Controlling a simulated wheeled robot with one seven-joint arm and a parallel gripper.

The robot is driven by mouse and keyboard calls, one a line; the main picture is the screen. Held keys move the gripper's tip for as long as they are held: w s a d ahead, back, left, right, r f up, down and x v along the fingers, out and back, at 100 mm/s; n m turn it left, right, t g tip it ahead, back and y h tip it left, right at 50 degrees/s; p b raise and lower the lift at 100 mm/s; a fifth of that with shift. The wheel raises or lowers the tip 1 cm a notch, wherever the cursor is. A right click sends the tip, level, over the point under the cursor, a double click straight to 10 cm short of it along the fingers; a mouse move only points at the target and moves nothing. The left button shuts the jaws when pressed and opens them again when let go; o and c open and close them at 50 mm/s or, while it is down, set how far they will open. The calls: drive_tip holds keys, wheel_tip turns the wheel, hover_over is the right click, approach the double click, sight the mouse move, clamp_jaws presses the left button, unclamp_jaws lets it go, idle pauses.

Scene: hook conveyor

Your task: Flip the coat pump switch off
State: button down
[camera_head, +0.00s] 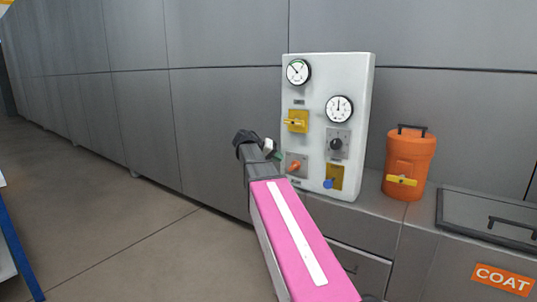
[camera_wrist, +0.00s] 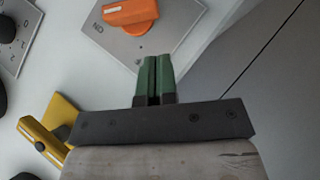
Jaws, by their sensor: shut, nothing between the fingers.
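The white control panel (camera_head: 318,90) stands against the grey wall. On its lower left is an orange rotary switch (camera_head: 293,166) on a grey plate; I take it as the coat pump switch, but its name label is unreadable. In the wrist view the orange switch (camera_wrist: 130,13) is at the top, with upside-down lettering like "ON" beside it. My gripper (camera_head: 277,156), with green fingertips, is just up and left of the switch in the head view. In the wrist view my gripper (camera_wrist: 155,62) is shut and empty, its tips apart from the orange handle.
A yellow handle (camera_head: 296,122) is above the switch, a dark knob (camera_head: 336,144) to its right, and a blue knob (camera_head: 328,183) lower right. Two gauges sit higher. An orange container (camera_head: 408,165) stands right, near a "COAT" label (camera_head: 503,279).

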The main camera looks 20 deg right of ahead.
sight(294, 166)
drive_tip(key=shift+s+d+f, duration=0.45)
drive_tip(key=shift+s+f, duration=0.15)
drive_tip(key=shift+f, duration=0.1)
drive_tip(key=shift+s+d+f, duration=0.4)
drive_tip(key=shift+s+f, duration=0.15)
drive_tip(key=shift+f, duration=0.15)
drive_tip(key=shift+d+f, duration=0.1)
